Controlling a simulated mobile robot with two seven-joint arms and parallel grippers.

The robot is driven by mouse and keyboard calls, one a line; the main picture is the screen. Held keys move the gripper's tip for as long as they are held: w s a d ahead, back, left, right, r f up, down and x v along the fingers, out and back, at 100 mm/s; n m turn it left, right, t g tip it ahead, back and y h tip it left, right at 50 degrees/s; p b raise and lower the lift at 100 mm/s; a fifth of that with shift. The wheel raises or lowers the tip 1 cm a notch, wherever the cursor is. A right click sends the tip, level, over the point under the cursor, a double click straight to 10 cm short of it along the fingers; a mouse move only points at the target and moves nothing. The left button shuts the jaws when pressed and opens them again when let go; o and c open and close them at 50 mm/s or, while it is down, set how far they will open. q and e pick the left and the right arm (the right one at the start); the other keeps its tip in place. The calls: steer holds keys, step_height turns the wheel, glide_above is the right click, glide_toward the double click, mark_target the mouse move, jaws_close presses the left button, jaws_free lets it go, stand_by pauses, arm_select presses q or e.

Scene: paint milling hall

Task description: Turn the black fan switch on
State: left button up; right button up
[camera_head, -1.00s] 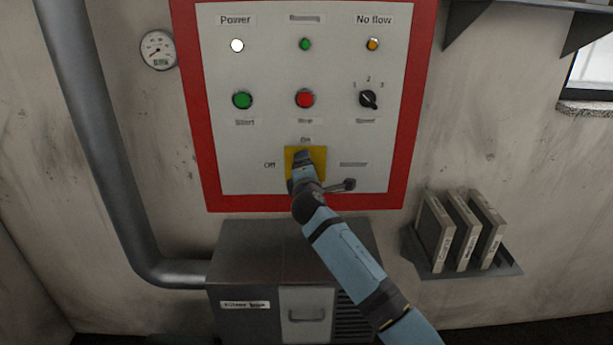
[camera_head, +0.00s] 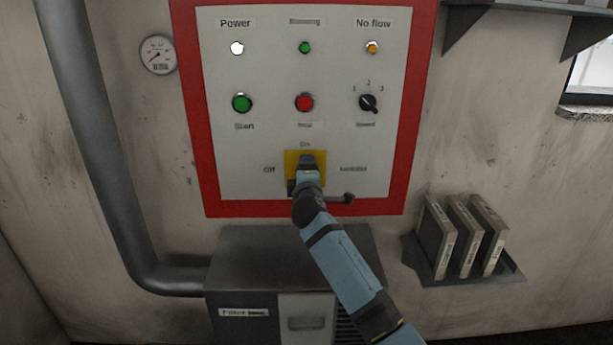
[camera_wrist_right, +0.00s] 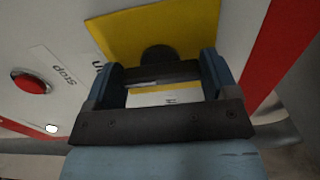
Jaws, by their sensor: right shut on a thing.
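The black fan switch (camera_wrist_right: 158,56) sits on a yellow plate (camera_head: 291,158) low on the control panel. "On" is lettered above the plate and "Off" to its left. My right gripper (camera_head: 307,174) is in front of the plate and covers most of the switch in the head view. In the right wrist view my right gripper (camera_wrist_right: 161,77) has a finger on each side of the dark switch handle and is shut on it. The handle's exact angle is hard to tell. My left gripper is not in view.
The panel has a red frame (camera_head: 208,150), a green start button (camera_head: 242,103), a red stop button (camera_head: 304,103) and a speed knob (camera_head: 368,103). The power lamp (camera_head: 237,48) glows white. A grey cabinet (camera_head: 260,260) stands below. A binder shelf (camera_head: 470,272) is at right.

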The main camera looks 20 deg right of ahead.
steer(key=o, duration=0.8)
steer(key=shift+s, duration=0.1)
steer(key=v, duration=1.3)
steer(key=shift+s, duration=0.35)
steer(key=s+f+m+g+y, duration=0.35)
steer(key=s+f, duration=0.75)
steer(key=f, duration=0.4)
steer(key=s+f+m+g+y, duration=0.2)
steer(key=s+f+m+y, duration=0.2)
steer(key=s+f, duration=0.95)
steer(key=s+f+m+g, duration=0.1)
steer(key=s+f+m, duration=0.45)
steer(key=s, duration=0.45)
steer(key=shift+n+y, duration=0.35)
steer(key=shift+n, duration=0.35)
steer(key=r+p, duration=1)
steer(key=p, duration=0.1)
steer(key=shift+w+r+p, duration=0.2)
steer(key=shift+w+p, duration=0.05)
steer(key=shift+p, duration=0.05)
